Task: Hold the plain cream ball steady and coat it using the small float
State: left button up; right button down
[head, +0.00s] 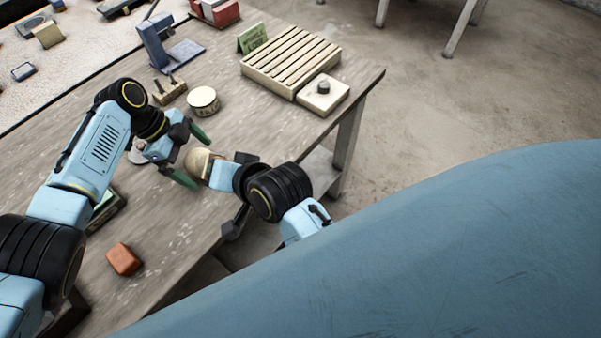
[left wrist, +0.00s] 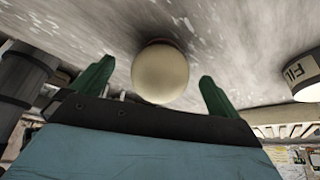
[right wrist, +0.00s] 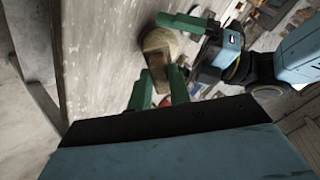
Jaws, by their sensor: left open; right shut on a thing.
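The plain cream ball (head: 198,160) rests over the wooden table, partly hidden by the grippers in the head view. My left gripper (head: 192,156) is open, its green fingers on either side of the ball. In the left wrist view the ball (left wrist: 160,73) sits between the fingertips, with gaps showing on both sides. My right gripper (right wrist: 163,90) is shut on the small float (right wrist: 176,84), a brown wooden piece. In the right wrist view the float is close by the ball (right wrist: 159,44); I cannot tell whether they touch. In the head view the float is hard to make out.
A labelled round tin (head: 204,101) stands behind the ball. An orange block (head: 123,259) lies near the front. The table's edge runs beneath my right arm.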

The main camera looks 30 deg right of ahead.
dwell(0.4)
pick_arm(q)
jog(key=shift+v, duration=3.5)
jog(key=v, duration=1.2)
